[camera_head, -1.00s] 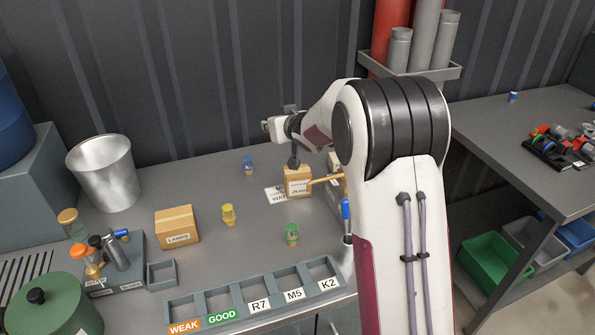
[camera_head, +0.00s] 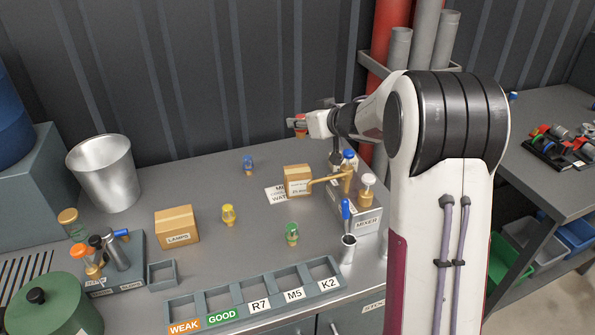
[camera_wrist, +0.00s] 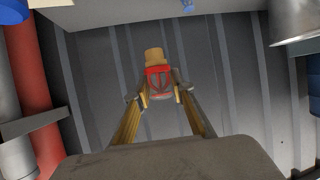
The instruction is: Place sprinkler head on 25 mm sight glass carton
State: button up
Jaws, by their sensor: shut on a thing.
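My gripper (camera_head: 297,123) is shut on a sprinkler head with a red middle and brass-coloured ends (camera_head: 301,131). It holds the head in the air above the back of the bench, in front of the dark wall. In the wrist view the sprinkler head (camera_wrist: 159,82) sits between the two fingertips (camera_wrist: 160,96). A small tan carton with a white label (camera_head: 298,180) stands on the bench below the gripper, clear of the held head. Its label is too small to read surely, so I cannot confirm it is the 25 mm sight glass carton.
A brass arm reaches from the mixer (camera_head: 355,210) towards the tan carton. A blue (camera_head: 249,164), a yellow (camera_head: 228,214) and a green small item (camera_head: 292,233) stand around. A lamps carton (camera_head: 177,225) and labelled tray (camera_head: 255,292) are left and front.

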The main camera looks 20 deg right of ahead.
jog(key=shift+s+a+f, duration=0.3)
jog(key=shift+a+f, duration=0.1)
jog(key=shift+a, duration=0.25)
send_over(298, 171)
jog(key=shift+w+f, duration=0.1)
jog(key=shift+f, duration=3.05)
jog(key=shift+f, duration=1.85)
jog(key=shift+f, duration=0.2)
jog(key=o, duration=1.1)
jog(key=shift+o, duration=0.2)
